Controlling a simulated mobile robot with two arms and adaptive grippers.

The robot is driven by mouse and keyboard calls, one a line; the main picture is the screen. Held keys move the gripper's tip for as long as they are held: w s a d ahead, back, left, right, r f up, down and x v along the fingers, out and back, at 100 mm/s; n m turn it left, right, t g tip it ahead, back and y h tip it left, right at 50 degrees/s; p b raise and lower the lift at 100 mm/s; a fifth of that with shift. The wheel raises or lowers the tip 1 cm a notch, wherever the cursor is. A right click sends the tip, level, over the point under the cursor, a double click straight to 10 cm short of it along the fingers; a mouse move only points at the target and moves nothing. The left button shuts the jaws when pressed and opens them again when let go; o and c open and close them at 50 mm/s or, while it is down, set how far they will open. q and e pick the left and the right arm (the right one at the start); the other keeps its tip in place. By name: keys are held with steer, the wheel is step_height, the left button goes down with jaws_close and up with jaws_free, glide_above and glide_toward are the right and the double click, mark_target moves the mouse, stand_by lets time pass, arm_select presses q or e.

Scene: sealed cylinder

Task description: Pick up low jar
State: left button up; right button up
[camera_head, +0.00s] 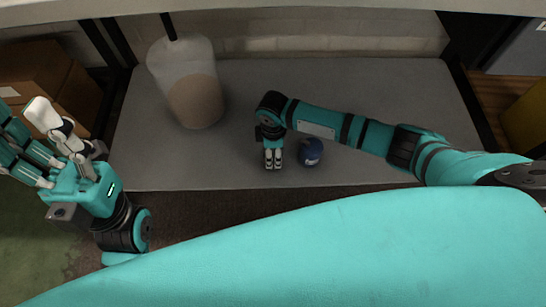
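A small, low dark-blue jar (311,152) with a pale label sits on the grey shelf (390,95), near its front edge. My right gripper (273,158) is just left of the jar, with a small gap between them in the picture. Two pale fingertips show side by side, pointing toward the front edge. Any opposing finger is hidden, and I see nothing held. My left gripper (52,140) is at the far left, well away from the jar, with its fingers spread and empty.
A large translucent container (190,85) with tan contents stands at the shelf's back left, with a dark rod above it. Brown boxes (50,75) are at the far left. Dark posts flank the shelf. The shelf's right rear is clear.

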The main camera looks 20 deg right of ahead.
steer(key=c, duration=0.7)
steer(key=shift+c, duration=0.2)
steer(key=shift+r, duration=0.1)
